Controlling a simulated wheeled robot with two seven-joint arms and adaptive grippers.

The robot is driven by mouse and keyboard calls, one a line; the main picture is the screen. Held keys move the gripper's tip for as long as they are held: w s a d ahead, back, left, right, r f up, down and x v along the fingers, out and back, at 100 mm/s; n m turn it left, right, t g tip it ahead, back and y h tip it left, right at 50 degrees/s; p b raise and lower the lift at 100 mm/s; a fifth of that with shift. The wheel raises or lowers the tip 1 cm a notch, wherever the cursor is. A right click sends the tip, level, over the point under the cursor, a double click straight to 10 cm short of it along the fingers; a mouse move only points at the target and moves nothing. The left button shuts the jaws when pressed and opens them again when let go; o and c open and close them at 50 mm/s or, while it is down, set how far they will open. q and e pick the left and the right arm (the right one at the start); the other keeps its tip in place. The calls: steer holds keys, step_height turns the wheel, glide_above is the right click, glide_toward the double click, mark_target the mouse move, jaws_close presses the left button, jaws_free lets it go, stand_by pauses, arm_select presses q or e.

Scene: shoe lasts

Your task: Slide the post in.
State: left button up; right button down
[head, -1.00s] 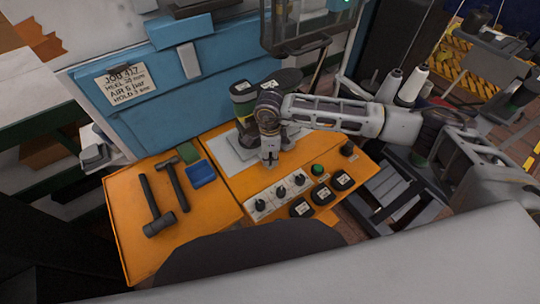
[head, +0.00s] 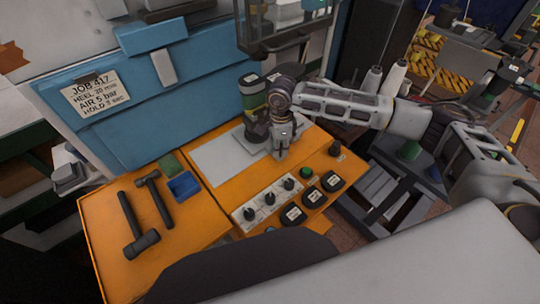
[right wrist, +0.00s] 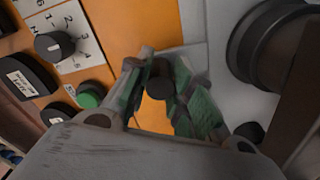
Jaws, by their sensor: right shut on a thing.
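The post (head: 254,108), green on top with a dark round base, stands upright on the pale grey plate (head: 212,162) at the back of the orange bench. A dark shape rests on its top, partly behind my arm. In the right wrist view, a dark round base (right wrist: 268,45) fills the upper right. My right gripper (head: 281,154) is just right of and in front of the post, pointing down. In the right wrist view, its green-padded fingers (right wrist: 160,90) are shut on a small dark round handle (right wrist: 160,78). Whether the handle joins the post is hidden. My left gripper is out of view.
A panel with several knobs (head: 268,200), a green button (head: 306,172) and black buttons lies in front of the gripper. A blue cabinet (head: 130,115) stands behind.

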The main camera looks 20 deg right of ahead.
steer(key=d, duration=0.1)
steer(key=w+d, duration=0.1)
steer(key=d+b, duration=0.1)
steer(key=shift+w+d, duration=0.2)
steer(key=shift+w, duration=0.05)
steer(key=shift+r, duration=0.1)
steer(key=shift+d, duration=0.1)
steer(key=c, duration=1.2)
jaws_free()
steer(key=shift+w, duration=0.1)
steer(key=shift+r, duration=0.65)
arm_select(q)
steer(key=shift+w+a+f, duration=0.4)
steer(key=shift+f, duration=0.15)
arm_select(e)
step_height(320, 180, up, 6)
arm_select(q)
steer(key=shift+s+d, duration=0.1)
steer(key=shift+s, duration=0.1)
arm_select(e)
steer(key=shift+s+d, duration=0.1)
steer(key=shift+s, duration=0.1)
